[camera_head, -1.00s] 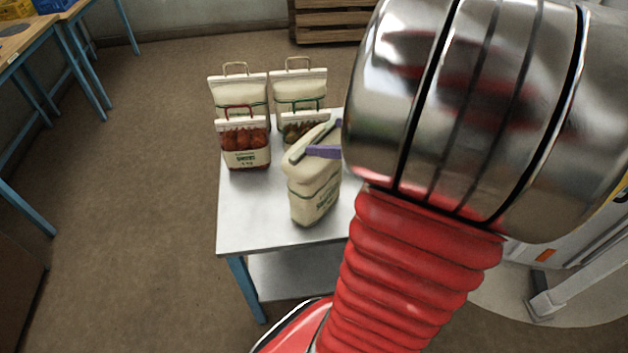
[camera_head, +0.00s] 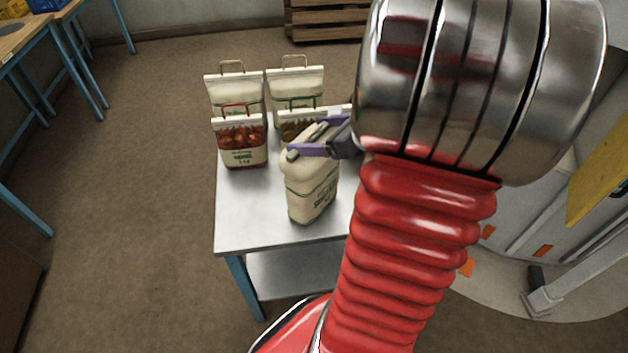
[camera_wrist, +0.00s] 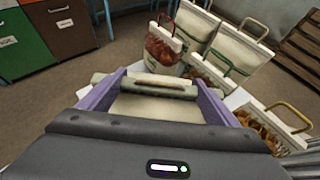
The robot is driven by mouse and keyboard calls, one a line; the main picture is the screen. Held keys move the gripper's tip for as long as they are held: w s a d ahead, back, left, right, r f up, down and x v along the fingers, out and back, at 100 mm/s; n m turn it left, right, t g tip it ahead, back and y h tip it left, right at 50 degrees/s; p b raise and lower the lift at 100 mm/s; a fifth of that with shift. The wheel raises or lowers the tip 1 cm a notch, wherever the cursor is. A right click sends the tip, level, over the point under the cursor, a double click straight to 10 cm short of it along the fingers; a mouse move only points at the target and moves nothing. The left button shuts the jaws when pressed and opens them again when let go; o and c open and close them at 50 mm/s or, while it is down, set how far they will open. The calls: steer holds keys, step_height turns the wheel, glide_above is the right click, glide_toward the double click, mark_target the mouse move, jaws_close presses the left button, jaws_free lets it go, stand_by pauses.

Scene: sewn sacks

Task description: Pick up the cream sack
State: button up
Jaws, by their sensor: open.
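The cream sack (camera_head: 312,192) with green print stands upright near the front of the metal table (camera_head: 245,222). Its rolled top (camera_wrist: 150,87) and part of its cream body show in the wrist view. My gripper (camera_wrist: 160,80) is open, with one purple finger at each side of the rolled top. In the head view, a purple finger of my gripper (camera_head: 314,150) lies across the sack's upper part. I cannot tell whether the fingers touch the sack. My arm hides the table's right part.
Two tall pale sacks (camera_head: 235,92) (camera_head: 296,90) with handles stand behind. A red-filled sack (camera_head: 242,143) and a green-handled sack (camera_head: 300,122) stand before them. A sack with a yellow handle (camera_wrist: 275,125) is close at right in the wrist view. The table's front left is clear.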

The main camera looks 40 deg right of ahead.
steer(key=shift+c, duration=0.2)
stand_by(0.3)
steer(key=c, duration=2.1)
steer(key=shift+r, duration=0.2)
jaws_close()
